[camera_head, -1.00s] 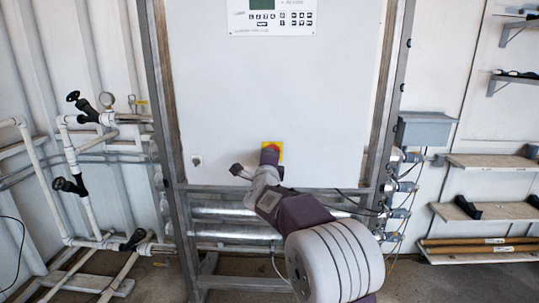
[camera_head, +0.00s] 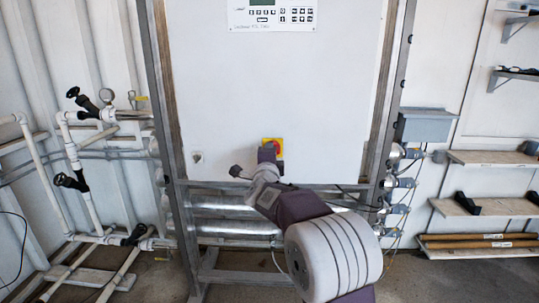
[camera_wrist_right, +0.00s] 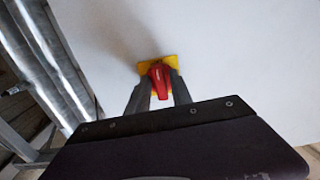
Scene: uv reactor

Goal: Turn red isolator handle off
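The red isolator handle (camera_wrist_right: 159,80) sits on a yellow square plate (camera_head: 279,144) on the lower part of the white cabinet door. In the right wrist view it stands nearly upright, slightly tilted, in front of the yellow plate. My right gripper (camera_wrist_right: 160,82) has one finger on each side of it. The fingertips are close to its sides, but I cannot tell whether they press on it. In the head view my right gripper (camera_head: 268,155) covers most of the handle, with a little red showing above. My left gripper is not in view.
A keypad panel with a screen (camera_head: 270,14) is at the top of the cabinet. White pipes with black valves (camera_head: 72,182) stand on the left. A grey box (camera_head: 428,128) and shelves (camera_head: 495,158) are on the right. Metal tubes (camera_head: 236,228) run below the door.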

